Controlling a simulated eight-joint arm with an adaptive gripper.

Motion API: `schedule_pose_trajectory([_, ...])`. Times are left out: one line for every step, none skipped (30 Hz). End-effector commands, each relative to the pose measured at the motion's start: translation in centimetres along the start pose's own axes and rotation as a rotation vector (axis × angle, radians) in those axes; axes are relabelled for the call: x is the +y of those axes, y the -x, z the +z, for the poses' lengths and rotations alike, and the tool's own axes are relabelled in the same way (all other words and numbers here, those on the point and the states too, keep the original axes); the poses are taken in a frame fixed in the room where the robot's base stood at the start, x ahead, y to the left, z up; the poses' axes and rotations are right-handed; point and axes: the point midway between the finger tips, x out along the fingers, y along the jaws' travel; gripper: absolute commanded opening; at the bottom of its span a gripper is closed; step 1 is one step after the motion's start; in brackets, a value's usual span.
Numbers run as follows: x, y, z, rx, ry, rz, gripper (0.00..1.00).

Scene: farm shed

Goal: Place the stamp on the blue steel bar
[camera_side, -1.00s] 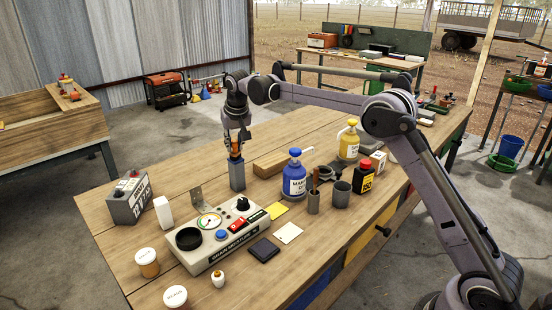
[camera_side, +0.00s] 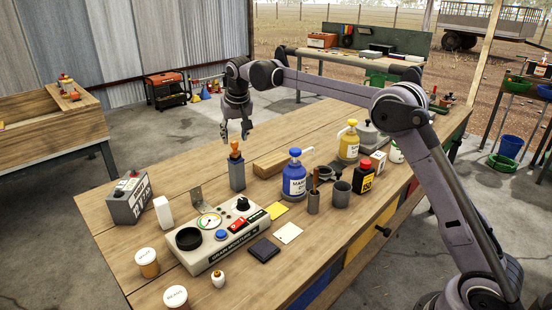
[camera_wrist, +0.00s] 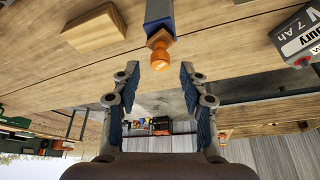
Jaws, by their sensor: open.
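The stamp (camera_side: 235,150), with an orange-brown handle, stands upright on top of the blue steel bar (camera_side: 237,177), a tall grey-blue block on the workbench. In the wrist view the orange stamp (camera_wrist: 160,54) is at the end of the bar (camera_wrist: 159,12), just beyond my fingertips. My gripper (camera_side: 236,135) is open and empty, a little above the stamp and apart from it. Both spread fingers show in the wrist view with nothing between them. The contact between the stamp's base and the bar is small in view.
A control box (camera_side: 219,240) with dial and buttons stands in front of the bar. A wooden block (camera_side: 280,162) and a blue pump bottle (camera_side: 294,178) stand to its right. A grey battery (camera_side: 129,199) stands at the left. The bench behind the bar is clear.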

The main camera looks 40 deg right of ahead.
Motion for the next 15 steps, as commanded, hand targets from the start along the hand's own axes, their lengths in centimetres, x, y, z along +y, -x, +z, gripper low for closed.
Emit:
schedule_pose_trajectory([0.0, 1.2, 0.0, 0.000, 0.001, 0.000, 0.44])
schedule_pose_trajectory([0.0, 1.8, 0.0, 0.000, 0.001, 0.000, 0.44])
schedule_pose_trajectory([0.0, 2.6, 0.0, 0.000, 0.002, 0.000, 0.44])
schedule_pose_trajectory([-0.1, 3.2, 0.0, 0.000, 0.002, 0.000, 0.44])
schedule_pose_trajectory([-0.1, 3.8, 0.0, 0.000, 0.002, 0.000, 0.44])
schedule_pose_trajectory([-0.1, 4.5, 0.0, 0.000, 0.002, 0.000, 0.44])
schedule_pose_trajectory([-0.1, 5.0, 0.0, 0.000, 0.002, 0.000, 0.44])
schedule_pose_trajectory([-0.1, 5.5, 0.0, 0.000, 0.002, 0.000, 0.44])
schedule_pose_trajectory([-0.1, 6.1, 0.0, 0.000, 0.002, 0.000, 0.44])
schedule_pose_trajectory([-0.1, 6.5, 0.0, 0.000, 0.001, 0.000, 0.44])
schedule_pose_trajectory([-0.1, 6.8, 0.0, 0.000, 0.001, 0.000, 0.44])
schedule_pose_trajectory([-0.1, 7.2, 0.0, 0.000, 0.001, 0.000, 0.44])
schedule_pose_trajectory([-0.1, 7.5, 0.0, 0.000, 0.001, 0.000, 0.44])
schedule_pose_trajectory([-0.1, 7.7, 0.0, 0.000, 0.000, 0.000, 0.44])
schedule_pose_trajectory([-0.1, 7.9, 0.0, 0.000, 0.000, 0.000, 0.44])
